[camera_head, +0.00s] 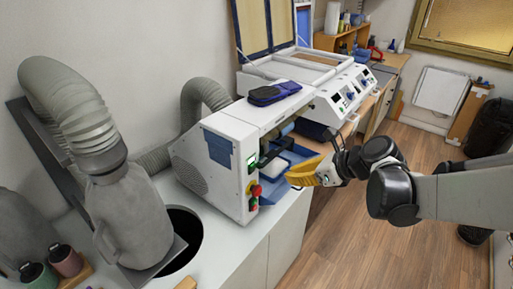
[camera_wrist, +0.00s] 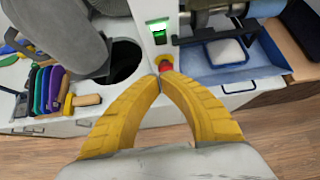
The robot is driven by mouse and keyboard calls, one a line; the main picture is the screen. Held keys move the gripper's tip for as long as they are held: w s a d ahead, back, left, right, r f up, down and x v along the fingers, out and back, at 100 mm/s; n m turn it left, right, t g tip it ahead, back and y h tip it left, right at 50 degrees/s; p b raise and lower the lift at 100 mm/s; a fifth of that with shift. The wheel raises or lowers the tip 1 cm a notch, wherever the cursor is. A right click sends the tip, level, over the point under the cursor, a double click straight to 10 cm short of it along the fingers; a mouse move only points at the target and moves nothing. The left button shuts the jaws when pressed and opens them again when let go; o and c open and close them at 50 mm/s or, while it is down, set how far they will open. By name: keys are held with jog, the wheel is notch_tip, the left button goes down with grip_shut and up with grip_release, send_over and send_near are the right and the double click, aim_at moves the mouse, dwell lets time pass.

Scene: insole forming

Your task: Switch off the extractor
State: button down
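The white machine (camera_head: 215,165) stands on the white counter, with a ribbed grey hose behind it. Its narrow front panel carries a green-lit switch (camera_head: 252,163) and a red button on a yellow base (camera_head: 256,190) below it. In the wrist view the green-lit switch (camera_wrist: 158,29) is at top centre and the red button (camera_wrist: 165,66) lies just beyond my fingertips. My gripper (camera_head: 292,178) has yellow fingers; in the wrist view its tips (camera_wrist: 163,77) meet, shut and with nothing between them. In the head view it hangs right of the panel, apart from it.
A grey hooded duct (camera_head: 130,215) stands over a round black hole in the counter. A blue tray (camera_wrist: 225,62) with a white piece sits right of the panel. Coloured-handled tools (camera_wrist: 45,90) stand at the wrist view's left. Open floor (camera_head: 350,240) lies in front.

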aim_at(252, 170)
dwell(0.3)
jog(key=x, duration=0.4)
jog(key=r+b+x, duration=0.1)
jog(key=x, duration=0.3)
jog(key=a+b+x, duration=0.1)
jog(key=x, duration=0.3)
jog(key=shift+w+a+r, duration=0.15)
jog(key=shift+w+r, duration=0.15)
jog(key=shift+w, duration=0.15)
jog(key=shift+w+a, duration=0.3)
jog(key=shift+r, duration=0.1)
jog(key=shift+w+a+r, duration=0.2)
jog(key=shift+w+a, duration=0.05)
jog(key=shift+a, duration=0.15)
jog(key=shift+r, duration=0.15)
